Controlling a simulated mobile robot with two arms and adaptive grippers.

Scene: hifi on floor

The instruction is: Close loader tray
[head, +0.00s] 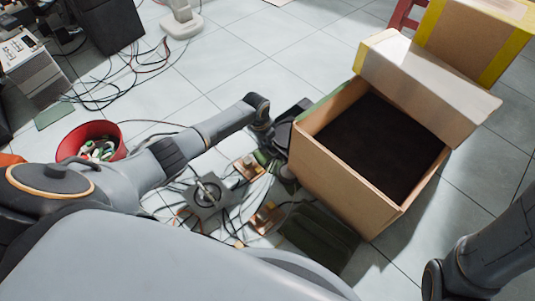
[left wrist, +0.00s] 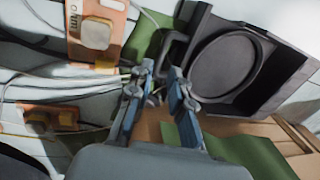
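The loader tray (left wrist: 222,72), dark grey with a round recess, sticks out at the upper right in the left wrist view. A loop-like dark part shows at its left edge. In the head view only a dark piece of it (head: 290,118) shows beside the cardboard box, partly hidden by my left arm. My left gripper (left wrist: 161,68) has its two fingers apart, with the tips near the tray's left edge; nothing is clearly held between them. Contact with the tray cannot be told. My right arm shows at the lower right of the head view, but its gripper is out of frame.
An open cardboard box (head: 335,185) stands right of the left gripper. A red bucket (head: 92,141) stands left. Open tiles lie at the upper middle.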

